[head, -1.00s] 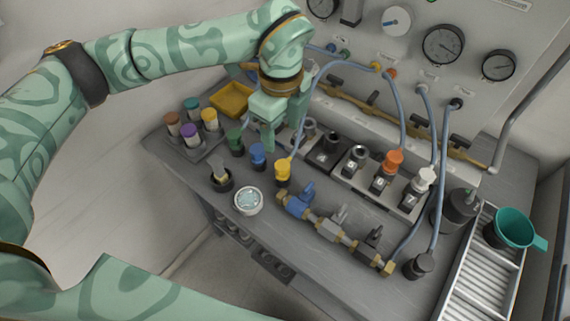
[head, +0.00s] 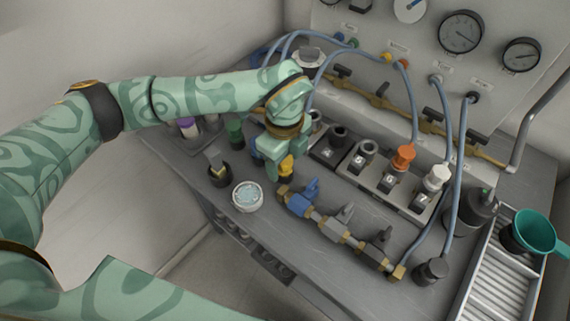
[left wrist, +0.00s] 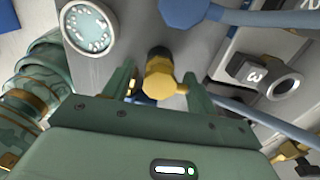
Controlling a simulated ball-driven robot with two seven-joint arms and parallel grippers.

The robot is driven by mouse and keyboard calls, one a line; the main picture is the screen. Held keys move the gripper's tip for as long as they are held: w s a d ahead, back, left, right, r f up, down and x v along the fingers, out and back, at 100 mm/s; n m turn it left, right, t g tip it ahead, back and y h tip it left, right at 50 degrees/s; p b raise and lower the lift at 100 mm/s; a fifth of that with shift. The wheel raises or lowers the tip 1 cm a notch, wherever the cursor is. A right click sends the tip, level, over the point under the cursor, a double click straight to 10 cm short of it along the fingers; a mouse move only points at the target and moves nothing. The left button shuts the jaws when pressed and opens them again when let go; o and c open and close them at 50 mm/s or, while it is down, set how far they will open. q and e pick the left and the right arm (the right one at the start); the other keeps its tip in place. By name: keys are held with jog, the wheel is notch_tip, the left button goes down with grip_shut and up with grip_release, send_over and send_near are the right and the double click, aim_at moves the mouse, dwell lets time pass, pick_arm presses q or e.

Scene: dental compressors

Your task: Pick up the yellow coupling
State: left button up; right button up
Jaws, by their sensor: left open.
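The yellow coupling (head: 286,168) stands on the grey bench, joined to a blue-grey hose and partly hidden by my left gripper in the head view. My left gripper (head: 275,170) is open and points down at it. In the left wrist view the yellow coupling (left wrist: 160,82) lies between the two spread fingers of my left gripper (left wrist: 161,78), with a gap showing on each side. I cannot tell how far down the fingertips reach along it. My right gripper is not in view.
The blue coupling (head: 257,154) is close behind, partly hidden. Hoses run up to the gauge panel (head: 425,55).

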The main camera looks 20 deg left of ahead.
pick_arm(q)
jog(key=c, duration=1.1)
jog(key=shift+r, duration=0.1)
